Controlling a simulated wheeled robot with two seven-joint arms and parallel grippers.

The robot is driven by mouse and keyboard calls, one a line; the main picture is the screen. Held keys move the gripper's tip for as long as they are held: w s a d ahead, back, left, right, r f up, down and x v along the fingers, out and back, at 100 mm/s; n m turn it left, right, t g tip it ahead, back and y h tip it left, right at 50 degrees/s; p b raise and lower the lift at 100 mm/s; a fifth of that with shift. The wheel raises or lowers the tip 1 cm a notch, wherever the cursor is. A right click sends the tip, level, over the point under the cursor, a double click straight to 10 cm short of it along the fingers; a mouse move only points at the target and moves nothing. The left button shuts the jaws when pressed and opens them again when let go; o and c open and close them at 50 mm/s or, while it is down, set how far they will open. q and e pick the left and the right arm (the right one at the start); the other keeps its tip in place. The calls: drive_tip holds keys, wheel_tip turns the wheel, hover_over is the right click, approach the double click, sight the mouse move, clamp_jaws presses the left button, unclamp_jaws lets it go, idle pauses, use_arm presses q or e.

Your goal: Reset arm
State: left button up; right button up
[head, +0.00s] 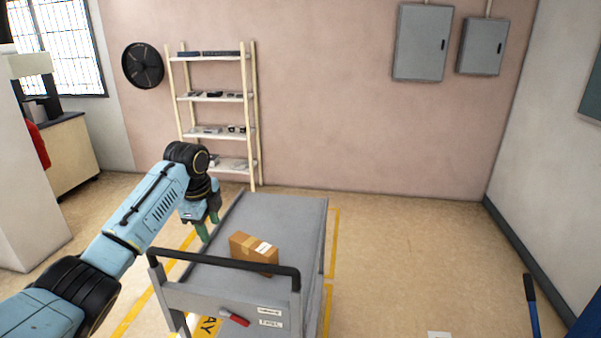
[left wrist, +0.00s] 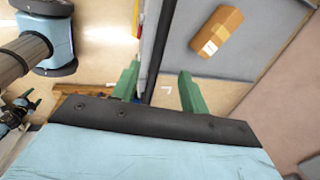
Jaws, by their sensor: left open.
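My left arm reaches in from the left in the head view. Its gripper (head: 208,226) points down beside the left edge of the grey cart (head: 295,212). In the left wrist view, the two green fingers of this gripper (left wrist: 160,88) stand apart with nothing held between them. The cart's edge shows between and beyond them. A brown cardboard box (head: 254,251) with a white label lies on the cart top, to the right of the gripper and apart from it. The box also shows in the left wrist view (left wrist: 217,31). My right gripper is not in view.
The cart has a dark push handle (head: 225,262) at its near end. A shelf rack (head: 215,97) stands against the back wall. Two grey wall boxes (head: 423,43) hang higher up. The floor right of the cart (head: 410,240) is mostly clear. A blue-handled object (head: 531,295) stands at the far right.

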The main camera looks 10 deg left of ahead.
use_arm(q)
drive_tip(key=s+d+f+n, duration=0.6)
drive_tip(key=s+d+f, duration=0.8)
drive_tip(key=s+f, duration=0.35)
drive_tip(key=s+d+r+n+t, duration=0.1)
drive_tip(key=s+r+n, duration=0.2)
drive_tip(key=s+n, duration=1.15)
drive_tip(key=s+f+m+g+b, duration=0.1)
drive_tip(key=s+f+m+b, duration=0.25)
drive_tip(key=f, duration=1.25)
drive_tip(key=s+f+m+b, duration=0.2)
drive_tip(key=s+f, duration=0.2)
drive_tip(key=f, duration=1.1)
drive_tip(key=s+a+f+b, duration=0.1)
drive_tip(key=s+f+b, duration=0.1)
drive_tip(key=s+f, duration=0.6)
drive_tip(key=s+a+f+g+b, duration=0.1)
drive_tip(key=s+f+b, duration=0.1)
drive_tip(key=s+f, duration=0.6)
wheel_tip(320, 180, down, 3)
drive_tip(key=shift+a, duration=0.25)
